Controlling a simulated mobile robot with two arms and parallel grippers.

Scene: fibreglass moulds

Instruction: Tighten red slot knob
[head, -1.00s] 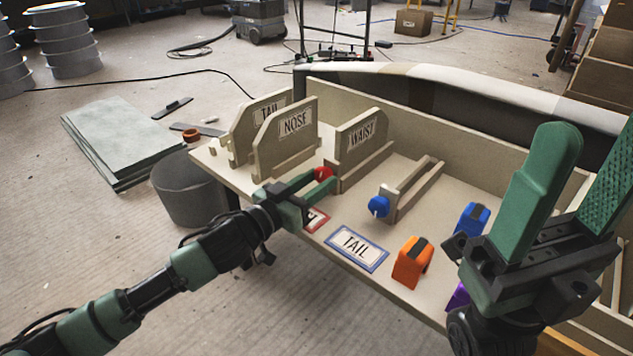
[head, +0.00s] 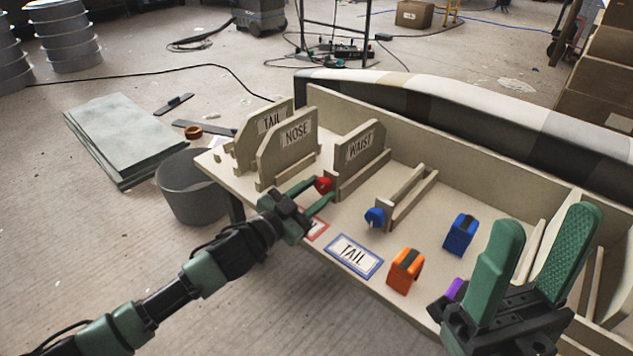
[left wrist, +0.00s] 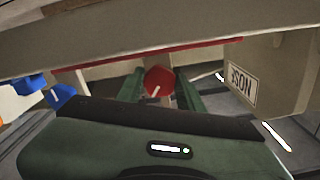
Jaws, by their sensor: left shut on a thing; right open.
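The red slot knob (head: 324,184) sits at the near end of the slot under the WAIST board (head: 359,147). In the left wrist view the red knob (left wrist: 158,80) shows a pale line on its face, between the two green fingers. My left gripper (head: 318,193) is shut on the red knob, one finger on each side. The contact faces are hard to see. My right gripper (head: 538,250) is open and empty at the right, above the bench.
A blue knob (head: 374,217) sits on an empty slot to the right. A NOSE board (head: 290,150) and a TAIL board (head: 264,122) stand at the left.

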